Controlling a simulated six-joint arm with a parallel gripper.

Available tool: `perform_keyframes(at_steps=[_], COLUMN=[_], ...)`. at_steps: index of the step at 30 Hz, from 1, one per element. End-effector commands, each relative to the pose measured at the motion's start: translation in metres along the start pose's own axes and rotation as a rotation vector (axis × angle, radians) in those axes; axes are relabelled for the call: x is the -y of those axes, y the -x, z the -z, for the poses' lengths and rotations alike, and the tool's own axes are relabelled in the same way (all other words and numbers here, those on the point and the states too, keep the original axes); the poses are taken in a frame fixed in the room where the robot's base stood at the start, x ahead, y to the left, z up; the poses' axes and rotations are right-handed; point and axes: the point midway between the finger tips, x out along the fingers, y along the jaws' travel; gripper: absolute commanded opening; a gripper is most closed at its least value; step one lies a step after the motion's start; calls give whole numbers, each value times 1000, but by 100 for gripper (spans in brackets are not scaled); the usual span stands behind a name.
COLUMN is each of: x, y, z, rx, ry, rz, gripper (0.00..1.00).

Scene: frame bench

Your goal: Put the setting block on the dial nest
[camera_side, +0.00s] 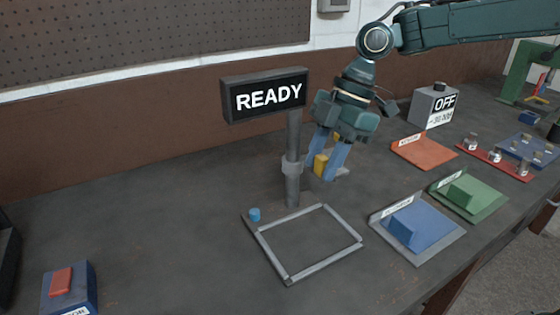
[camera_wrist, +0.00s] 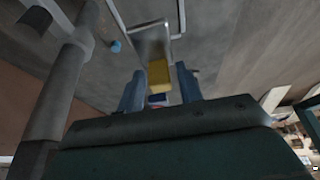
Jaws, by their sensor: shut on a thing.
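My gripper (camera_side: 321,164) has its two blue fingers shut on a yellow block (camera_side: 320,165), beside the sign post. The block also shows between the fingers in the wrist view (camera_wrist: 158,74). It may be the setting block; no label shows on it. A pale plate (camera_side: 342,171) lies behind the fingers, mostly hidden. Labelled plates stand to the right: an empty orange-red one (camera_side: 424,152), a blue one with a blue block (camera_side: 421,229) and a green one with a green block (camera_side: 468,193). Their small labels are unreadable, so I cannot tell which is the dial nest.
A post (camera_side: 293,165) with a READY sign (camera_side: 264,95) stands close left of my gripper. A grey frame outline (camera_side: 326,267) and a small blue knob (camera_side: 254,214) are in front. The left bench is mostly clear.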

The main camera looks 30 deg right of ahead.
Motion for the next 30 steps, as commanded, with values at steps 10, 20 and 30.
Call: perform_keyframes(at_steps=[10, 20, 30], x=[1, 0, 0], y=[-63, -107, -115], z=[-26, -44, -48], rx=[1, 0, 0], ry=[-2, 0, 0], rz=[4, 1, 1], gripper=[10, 10, 10])
